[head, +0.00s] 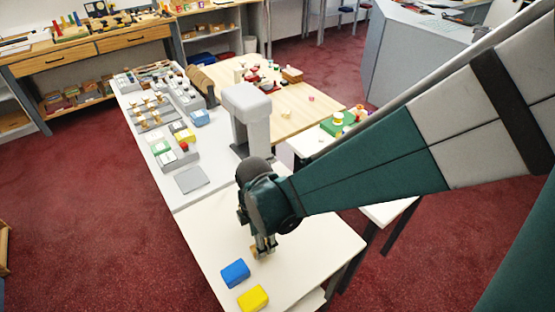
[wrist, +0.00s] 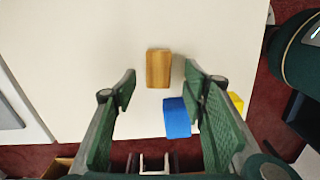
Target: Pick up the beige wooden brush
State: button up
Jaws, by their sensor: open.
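The beige wooden brush shows in the wrist view as a small tan-brown block (wrist: 159,68) with wood grain, lying on the white table. It sits slightly beyond and between my fingertips. My gripper (wrist: 161,80) is open, one green finger on each side, with nothing held. In the head view my gripper (head: 263,247) points down low over the table, and its fingers largely hide the brush. I cannot tell the exact height of the fingertips above the table.
A blue block (head: 235,273) lies close to the brush, near my right finger in the wrist view (wrist: 177,118). A yellow block (head: 253,298) lies beyond it, near the table edge. The white table (head: 205,225) is clear to the left. A grey post-like device (head: 246,105) stands behind.

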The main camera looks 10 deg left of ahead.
jog(key=shift+f, duration=0.15)
jog(key=shift+w+a+f+b, duration=0.1)
jog(key=shift+f+b, duration=0.6)
jog(key=shift+f, duration=1.85)
jog(key=c, duration=1)
jog(key=shift+r, duration=0.1)
jog(key=shift+r+p, duration=1.15)
jog(key=shift+r, duration=3.8)
